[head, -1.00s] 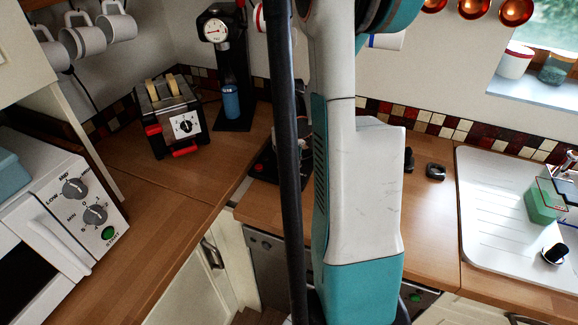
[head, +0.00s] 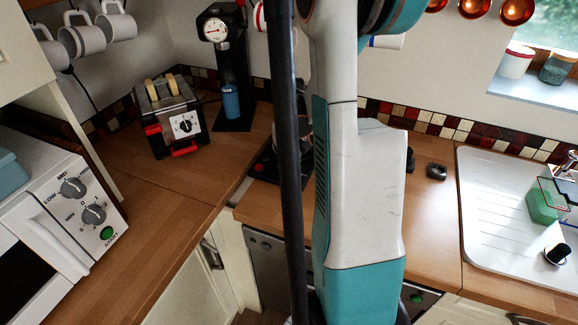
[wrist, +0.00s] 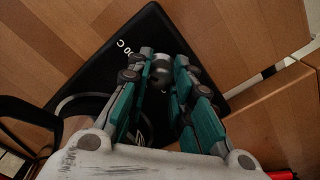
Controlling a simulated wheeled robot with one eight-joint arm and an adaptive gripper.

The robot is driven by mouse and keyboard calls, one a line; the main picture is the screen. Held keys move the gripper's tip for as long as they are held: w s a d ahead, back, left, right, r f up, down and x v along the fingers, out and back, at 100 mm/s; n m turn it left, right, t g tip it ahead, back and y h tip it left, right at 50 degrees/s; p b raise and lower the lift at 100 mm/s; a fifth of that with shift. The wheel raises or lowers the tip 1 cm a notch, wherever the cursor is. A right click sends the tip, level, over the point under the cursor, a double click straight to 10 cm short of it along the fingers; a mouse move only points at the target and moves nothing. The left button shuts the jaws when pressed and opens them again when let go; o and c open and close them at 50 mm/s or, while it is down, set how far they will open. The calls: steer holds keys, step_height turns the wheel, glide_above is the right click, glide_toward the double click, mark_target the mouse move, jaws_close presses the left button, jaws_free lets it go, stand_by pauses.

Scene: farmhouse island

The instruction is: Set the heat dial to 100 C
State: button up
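In the wrist view a black base plate (wrist: 150,25) lies on the wooden counter, with white lettering ending in "00 C"; the start of the label is unclear. A small grey round piece, apparently the heat dial (wrist: 160,74), shows between the teal fingers of my gripper (wrist: 166,66). The fingers stand apart on either side of it. The picture does not show clearly whether both touch it. The dial's pointer cannot be read. In the head view my arm hides the gripper and most of the black appliance (head: 262,170).
A toaster (head: 168,118) and a black stand with a gauge (head: 232,85) are to the left. A white microwave (head: 60,215) with knobs is at far left. A sink (head: 495,205) is at the right. A dark curved handle (wrist: 25,108) shows beside the gripper.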

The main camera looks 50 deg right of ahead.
mark_target(289, 167)
step_height(289, 167, up, 12)
stand_by(0.6)
stand_by(0.5)
